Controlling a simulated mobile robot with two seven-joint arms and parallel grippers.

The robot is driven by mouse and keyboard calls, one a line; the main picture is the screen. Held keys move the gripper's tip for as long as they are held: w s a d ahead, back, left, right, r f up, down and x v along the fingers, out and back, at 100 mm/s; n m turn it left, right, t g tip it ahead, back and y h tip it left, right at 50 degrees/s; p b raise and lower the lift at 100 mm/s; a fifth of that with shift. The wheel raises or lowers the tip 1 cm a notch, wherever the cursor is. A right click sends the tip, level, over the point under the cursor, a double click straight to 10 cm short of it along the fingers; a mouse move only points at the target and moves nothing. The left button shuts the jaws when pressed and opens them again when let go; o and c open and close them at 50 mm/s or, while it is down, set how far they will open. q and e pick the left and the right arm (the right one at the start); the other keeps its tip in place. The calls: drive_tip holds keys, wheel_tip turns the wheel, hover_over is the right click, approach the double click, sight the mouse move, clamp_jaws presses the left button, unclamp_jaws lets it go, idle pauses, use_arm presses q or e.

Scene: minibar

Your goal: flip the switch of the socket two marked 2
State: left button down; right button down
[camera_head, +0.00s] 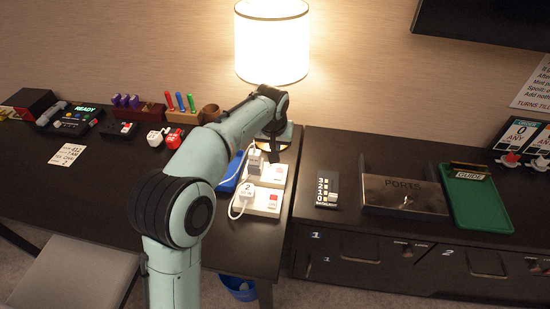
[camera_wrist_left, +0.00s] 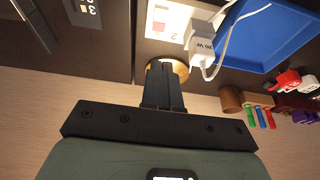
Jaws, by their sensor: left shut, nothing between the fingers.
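Two white sockets stand at the right end of the desk in the head view. The nearer socket two (camera_head: 266,207) bears a label reading 2 and has a red switch (camera_head: 272,199) at its right and a plugged-in white charger. My right gripper is not in view.
A lit lamp (camera_head: 271,45) stands behind the sockets. A blue tray (camera_wrist_left: 262,35) lies beside them. Several small items line the desk's left part.

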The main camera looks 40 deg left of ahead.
sight(278, 170)
use_arm(q)
drive_tip(key=shift+s+d+r, duration=0.1)
drive_tip(key=shift+d, duration=0.05)
drive_tip(key=b+x, duration=0.1)
drive_tip(key=x, duration=0.5)
drive_tip(key=b+x, duration=0.1)
drive_tip(key=x, duration=0.6)
drive_tip(key=shift+s, duration=0.25)
drive_tip(key=shift+f, duration=0.6)
